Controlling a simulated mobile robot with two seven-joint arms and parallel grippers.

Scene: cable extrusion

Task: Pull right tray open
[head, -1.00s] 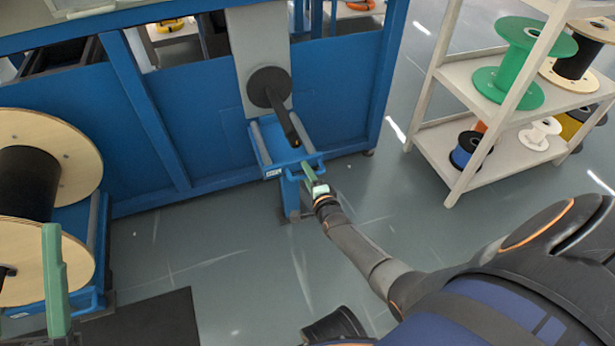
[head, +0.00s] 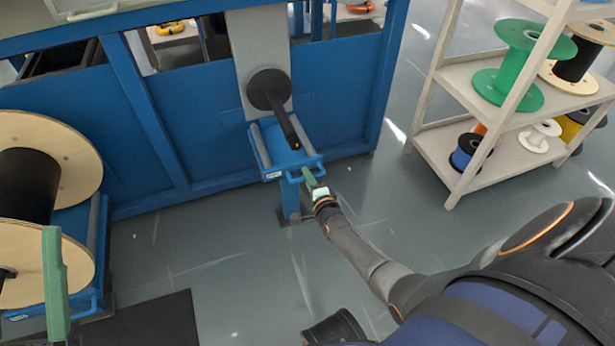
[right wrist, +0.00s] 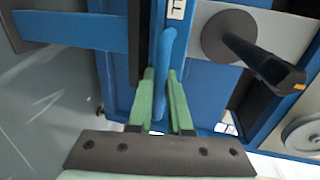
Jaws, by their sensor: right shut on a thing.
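The right tray (head: 283,152) is a small blue tray with grey side rollers, low at the front of the blue machine, under a black spindle (head: 272,98). A blue handle bar runs along its front edge. My right gripper (head: 307,177) is at the right part of that front edge. In the right wrist view, the blue handle (right wrist: 163,75) stands between the two green fingers of my right gripper (right wrist: 162,90), which are shut on it. One green finger of my left gripper (head: 53,265) shows at the lower left; the rest is out of the picture.
A large wooden-flanged spool (head: 45,155) sits on another blue stand at the left. A white shelf (head: 440,140) with several coloured spools stands at the right. Grey floor (head: 215,255) is clear in front of the tray, with a dark mat (head: 150,320) at lower left.

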